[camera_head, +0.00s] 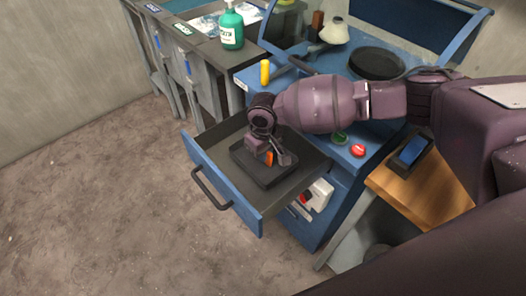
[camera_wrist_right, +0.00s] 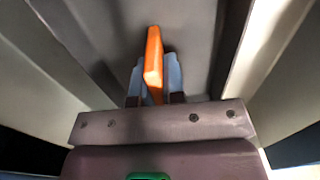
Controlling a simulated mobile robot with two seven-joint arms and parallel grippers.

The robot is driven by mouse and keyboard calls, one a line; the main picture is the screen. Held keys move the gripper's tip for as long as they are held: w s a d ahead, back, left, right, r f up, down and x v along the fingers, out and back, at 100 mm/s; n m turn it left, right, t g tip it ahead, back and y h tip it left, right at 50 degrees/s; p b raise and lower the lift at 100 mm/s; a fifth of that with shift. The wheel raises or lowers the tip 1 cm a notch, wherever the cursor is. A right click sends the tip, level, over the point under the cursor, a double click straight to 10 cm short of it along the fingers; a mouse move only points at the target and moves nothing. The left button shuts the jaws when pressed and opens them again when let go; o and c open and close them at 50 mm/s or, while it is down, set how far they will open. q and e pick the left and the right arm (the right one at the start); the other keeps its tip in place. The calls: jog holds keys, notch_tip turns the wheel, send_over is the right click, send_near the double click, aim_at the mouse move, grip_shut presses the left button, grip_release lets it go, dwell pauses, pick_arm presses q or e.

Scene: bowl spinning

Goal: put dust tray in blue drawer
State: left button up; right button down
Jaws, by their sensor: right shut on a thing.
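The blue drawer (camera_head: 222,186) is pulled out, with its dark handle facing the lower left. The dark dust tray (camera_head: 270,179) is inside the drawer, within its walls. I cannot tell whether it rests fully on the drawer floor. My right gripper (camera_head: 269,157) reaches down into the drawer above the tray. It is shut on the tray's orange grip (camera_wrist_right: 154,62), which stands between the fingers in the right wrist view. The gripper and wrist hide part of the tray. My left gripper is not in view.
The blue workbench (camera_head: 358,157) has a yellow cylinder (camera_head: 265,72), a round black plate (camera_head: 377,64), and green and red buttons (camera_head: 358,151). A green bottle (camera_head: 231,28) stands on the grey table behind. A wooden surface (camera_head: 425,193) is at right. The floor before the drawer is clear.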

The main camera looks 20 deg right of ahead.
jog(key=shift+r, duration=0.15)
jog(key=c, duration=1.5)
grip_release()
jog(key=shift+c, duration=0.2)
jog(key=o, duration=0.3)
jog(key=shift+o, duration=0.2)
notch_tip(320, 180, up, 8)
jog(key=shift+p, duration=1)
notch_tip(320, 180, up, 4)
jog(key=shift+f+p, duration=0.15)
jog(key=shift+p, duration=0.2)
